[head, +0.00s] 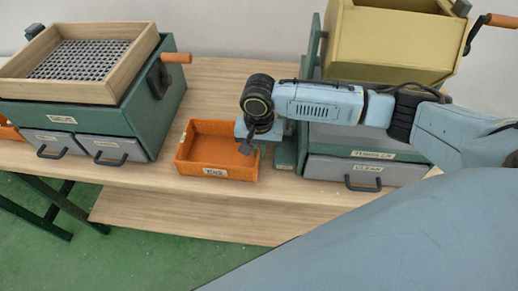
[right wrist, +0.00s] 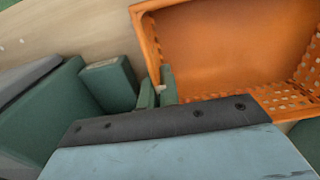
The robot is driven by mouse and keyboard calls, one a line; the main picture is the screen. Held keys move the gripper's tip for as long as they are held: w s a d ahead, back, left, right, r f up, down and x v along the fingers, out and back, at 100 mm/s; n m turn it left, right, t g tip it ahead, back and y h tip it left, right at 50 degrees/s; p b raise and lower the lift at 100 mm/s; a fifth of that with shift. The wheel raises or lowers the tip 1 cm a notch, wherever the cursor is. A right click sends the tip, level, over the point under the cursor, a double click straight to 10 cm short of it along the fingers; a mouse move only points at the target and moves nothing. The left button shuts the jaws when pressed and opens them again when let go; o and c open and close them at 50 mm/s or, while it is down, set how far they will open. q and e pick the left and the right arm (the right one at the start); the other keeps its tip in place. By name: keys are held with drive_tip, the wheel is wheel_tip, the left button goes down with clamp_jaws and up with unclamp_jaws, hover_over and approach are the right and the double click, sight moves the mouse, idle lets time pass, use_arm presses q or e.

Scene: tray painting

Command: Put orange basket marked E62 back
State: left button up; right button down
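The orange basket (head: 217,171) is upright at the bench's front edge, between the two green machines. A white label on its front wall reads roughly E62, too small to be sure. The empty inside of the basket (right wrist: 225,50) fills the upper right of the right wrist view. My right gripper (head: 247,146) is at the basket's right wall. In the right wrist view its green fingers (right wrist: 157,90) are close together, one on each side of the orange wall, pinching it. Whether the basket touches the bench is unclear. My left gripper is not in view.
A green sieve machine (head: 165,98) with grey drawers stands left on the wooden bench (head: 215,80). Another orange basket (head: 9,130) shows partly at the left edge. A machine with a yellow hopper (head: 385,40) and a drawer labelled CLEAN (head: 368,173) stands right.

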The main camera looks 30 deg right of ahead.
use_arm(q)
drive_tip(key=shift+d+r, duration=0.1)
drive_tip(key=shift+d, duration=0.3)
use_arm(e)
drive_tip(key=c, duration=1.6)
unclamp_jaws()
drive_tip(key=shift+f, duration=0.1)
drive_tip(key=shift+c, duration=0.2)
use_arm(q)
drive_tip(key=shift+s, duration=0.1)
